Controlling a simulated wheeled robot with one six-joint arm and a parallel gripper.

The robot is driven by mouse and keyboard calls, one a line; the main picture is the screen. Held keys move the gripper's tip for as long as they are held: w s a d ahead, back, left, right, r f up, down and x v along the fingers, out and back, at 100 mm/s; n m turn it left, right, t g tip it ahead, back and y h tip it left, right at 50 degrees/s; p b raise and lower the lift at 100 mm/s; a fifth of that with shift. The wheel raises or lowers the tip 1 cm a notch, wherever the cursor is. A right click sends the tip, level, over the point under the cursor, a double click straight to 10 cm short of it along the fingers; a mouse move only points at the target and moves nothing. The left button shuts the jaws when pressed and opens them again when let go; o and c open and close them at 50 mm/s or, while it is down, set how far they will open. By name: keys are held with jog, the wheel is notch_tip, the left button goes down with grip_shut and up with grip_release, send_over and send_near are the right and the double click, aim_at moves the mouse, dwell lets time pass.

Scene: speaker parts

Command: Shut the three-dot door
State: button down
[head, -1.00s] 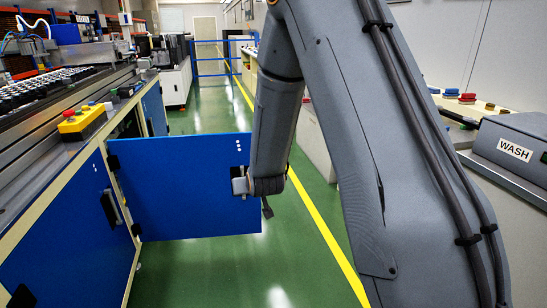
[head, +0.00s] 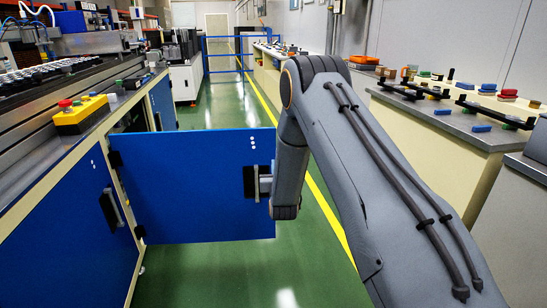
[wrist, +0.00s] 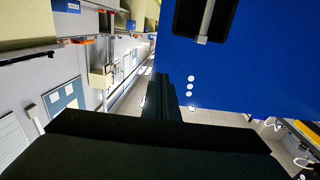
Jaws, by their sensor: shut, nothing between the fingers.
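The blue three-dot door (head: 190,190) stands open, jutting out to the right from the cabinet on the left. Its three white dots (head: 252,141) are near its upper right corner. Its handle (head: 255,185), a silver bar on a black plate, is near the free edge. My arm reaches to that edge, and its end is largely hidden in the head view. In the wrist view my black gripper (wrist: 165,90) is shut and empty, beside the dots at the door's edge. The handle also shows there (wrist: 205,20). I cannot tell whether the fingers touch the door.
Another blue door (head: 70,230) with its own handle is shut on the near cabinet front. A yellow button box (head: 80,113) sits on the cabinet top. Green floor (head: 225,270) is clear below the open door. A bench (head: 440,140) with small parts runs along the right.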

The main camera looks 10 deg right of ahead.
aim_at(272, 151)
jog(key=w, duration=0.8)
jog(key=shift+w+d+b, duration=0.25)
jog(key=shift+d+b, duration=0.05)
jog(key=shift+d, duration=0.05)
